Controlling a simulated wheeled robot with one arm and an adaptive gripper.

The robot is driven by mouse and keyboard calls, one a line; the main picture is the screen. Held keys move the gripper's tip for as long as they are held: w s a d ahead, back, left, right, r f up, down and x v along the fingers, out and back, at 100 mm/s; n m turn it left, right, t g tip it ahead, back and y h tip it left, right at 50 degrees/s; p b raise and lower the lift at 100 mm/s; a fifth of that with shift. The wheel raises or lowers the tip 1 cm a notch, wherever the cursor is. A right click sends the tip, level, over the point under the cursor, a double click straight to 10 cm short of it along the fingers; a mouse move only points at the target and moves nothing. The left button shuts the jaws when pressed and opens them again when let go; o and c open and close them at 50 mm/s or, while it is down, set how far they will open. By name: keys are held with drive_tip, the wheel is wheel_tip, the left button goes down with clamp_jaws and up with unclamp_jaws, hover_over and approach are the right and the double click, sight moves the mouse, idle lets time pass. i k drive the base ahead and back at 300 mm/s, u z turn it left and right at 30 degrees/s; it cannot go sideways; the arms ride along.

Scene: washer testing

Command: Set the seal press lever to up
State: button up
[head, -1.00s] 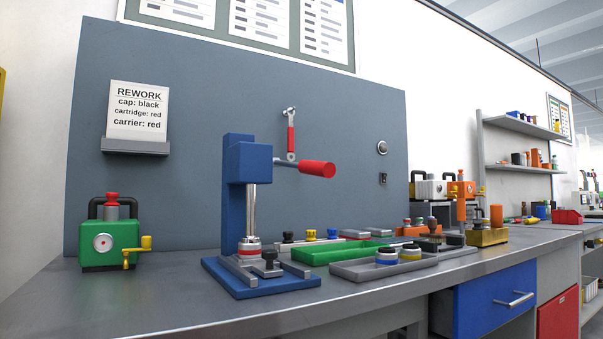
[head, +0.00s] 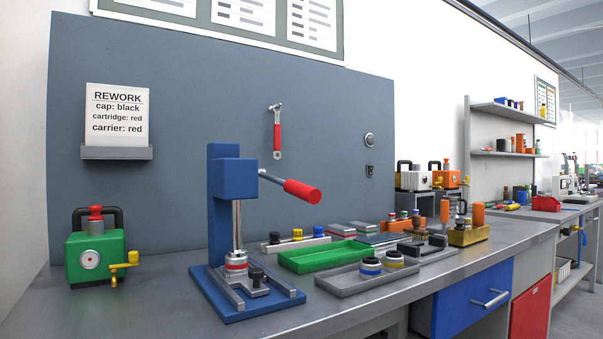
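The blue seal press (head: 232,178) stands on the bench left of centre. Its lever (head: 302,191) has a red grip on a grey rod and sticks out from the right side of the press head. The lever slants slightly downward to the right in the picture, with the red grip at its free end. Under the head, a bright metal ram reaches down to a red-and-silver part (head: 236,262) on the blue base. A black-knobbed piece (head: 257,277) sits in front of that part. My gripper is not in view, and nothing touches the lever.
A green pump-like unit (head: 95,255) with a yellow crank stands left of the press. A green tray (head: 298,262) and a grey tray (head: 340,288) lie to the right. A wrench (head: 277,135) hangs on the panel behind the lever. Space around the lever grip looks clear.

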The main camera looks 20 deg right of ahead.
sight(310, 195)
drive_tip(key=u, duration=0.15)
drive_tip(key=k, duration=1)
drive_tip(key=u, duration=0.5)
